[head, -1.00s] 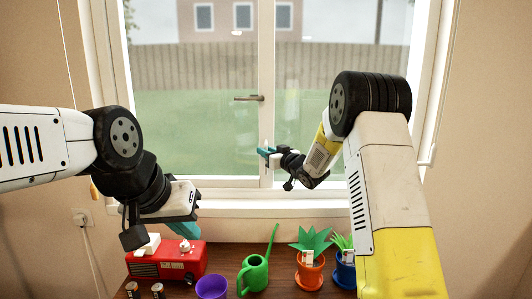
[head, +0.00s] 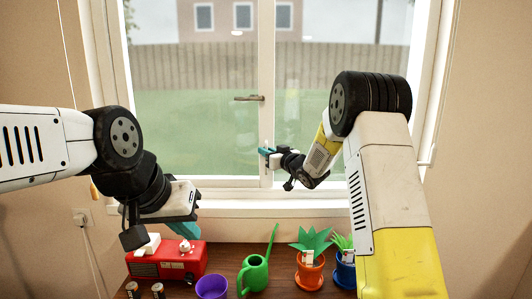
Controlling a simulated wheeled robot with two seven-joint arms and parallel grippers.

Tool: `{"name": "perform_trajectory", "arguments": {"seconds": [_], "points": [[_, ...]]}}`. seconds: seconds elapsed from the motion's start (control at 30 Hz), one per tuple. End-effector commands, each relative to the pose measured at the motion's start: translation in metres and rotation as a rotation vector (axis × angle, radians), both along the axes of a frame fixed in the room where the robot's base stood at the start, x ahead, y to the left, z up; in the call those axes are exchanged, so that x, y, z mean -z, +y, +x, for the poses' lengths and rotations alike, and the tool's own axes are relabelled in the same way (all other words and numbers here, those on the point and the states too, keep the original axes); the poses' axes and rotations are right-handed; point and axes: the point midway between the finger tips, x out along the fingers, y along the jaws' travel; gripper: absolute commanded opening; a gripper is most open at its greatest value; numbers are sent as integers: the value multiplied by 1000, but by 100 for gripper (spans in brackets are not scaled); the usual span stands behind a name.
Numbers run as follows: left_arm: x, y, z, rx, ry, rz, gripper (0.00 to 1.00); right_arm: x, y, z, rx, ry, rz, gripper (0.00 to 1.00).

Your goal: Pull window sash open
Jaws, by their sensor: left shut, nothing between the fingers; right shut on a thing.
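The window sash (head: 266,55) is a white-framed glass pane with a dark lever handle (head: 249,98) on its upright edge, roughly in the middle of the window. My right gripper (head: 268,152) has teal fingertips and is shut on the sash's upright edge, below the handle. The exact contact is small and partly hidden by the gripper. My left gripper (head: 188,230) is shut and empty, pointing down over the red radio at the lower left. Whether the sash stands slightly ajar is hard to tell.
On the wooden table below the sill stand a red radio (head: 150,267), a purple pot (head: 211,288), a green watering can (head: 254,274), an orange potted plant (head: 309,274) and a blue pot (head: 345,271). My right forearm crosses the window's right side.

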Motion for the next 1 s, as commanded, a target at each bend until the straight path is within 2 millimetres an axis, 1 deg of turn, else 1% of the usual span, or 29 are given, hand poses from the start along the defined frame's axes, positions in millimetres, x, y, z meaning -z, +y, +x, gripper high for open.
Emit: {"name": "perform_trajectory", "arguments": {"seconds": [0.87, 1.0], "points": [[0, 0, 0, 0, 0, 0, 0, 1, -1, 0, 0, 2, -1, 0], [0, 0, 0, 0, 0, 0, 0, 1, -9, 0, 2, 2, -2, 0]]}}
